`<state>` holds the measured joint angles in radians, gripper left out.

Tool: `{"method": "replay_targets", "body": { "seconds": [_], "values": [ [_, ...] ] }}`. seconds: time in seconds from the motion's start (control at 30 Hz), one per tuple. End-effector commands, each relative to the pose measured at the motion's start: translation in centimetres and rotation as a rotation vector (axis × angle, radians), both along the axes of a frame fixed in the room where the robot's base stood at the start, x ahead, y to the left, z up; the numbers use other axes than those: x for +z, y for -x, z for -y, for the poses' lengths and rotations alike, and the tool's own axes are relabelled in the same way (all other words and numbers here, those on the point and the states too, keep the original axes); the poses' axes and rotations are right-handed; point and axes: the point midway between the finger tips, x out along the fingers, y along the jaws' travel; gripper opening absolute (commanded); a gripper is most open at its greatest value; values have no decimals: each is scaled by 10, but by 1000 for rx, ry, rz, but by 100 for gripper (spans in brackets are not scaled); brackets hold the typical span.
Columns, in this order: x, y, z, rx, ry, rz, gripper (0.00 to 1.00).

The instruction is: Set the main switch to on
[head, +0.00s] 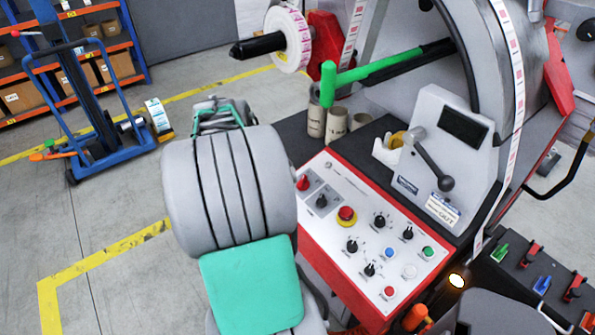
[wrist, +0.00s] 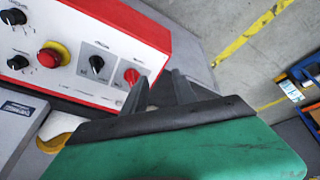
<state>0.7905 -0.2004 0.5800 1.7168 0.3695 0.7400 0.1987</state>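A red rotary knob (head: 303,183) sits on a grey plate at the far left corner of the red-edged control panel (head: 335,262). It looks like the main switch, but its label and set position are too small to read. It also shows in the wrist view (wrist: 131,76), next to a black rotary knob (wrist: 97,64) on its own grey plate. My gripper (wrist: 158,90) is open and empty, its two dark fingers apart. The left finger appears close beside the red knob; contact cannot be told. In the head view my arm hides the fingers.
A red emergency stop (head: 346,214) on a yellow ring and several black knobs and coloured buttons share the panel. A green bar (head: 380,66) and a grey lever box (head: 440,155) stand behind it. The floor left of the panel is free up to a blue lift cart (head: 95,140).

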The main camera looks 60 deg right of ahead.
Motion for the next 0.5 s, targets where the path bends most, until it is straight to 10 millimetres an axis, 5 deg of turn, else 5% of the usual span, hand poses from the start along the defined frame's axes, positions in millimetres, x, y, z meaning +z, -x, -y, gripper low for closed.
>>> {"method": "replay_targets", "body": {
  "seconds": [0.03, 0.13, 0.5],
  "values": [
    [-4, 25, 28, -98, 8, -10, 34],
    [-11, 55, 57, -209, 28, -18, 34],
    [-65, 69, 85, -232, 30, -20, 34]
  ]
}}
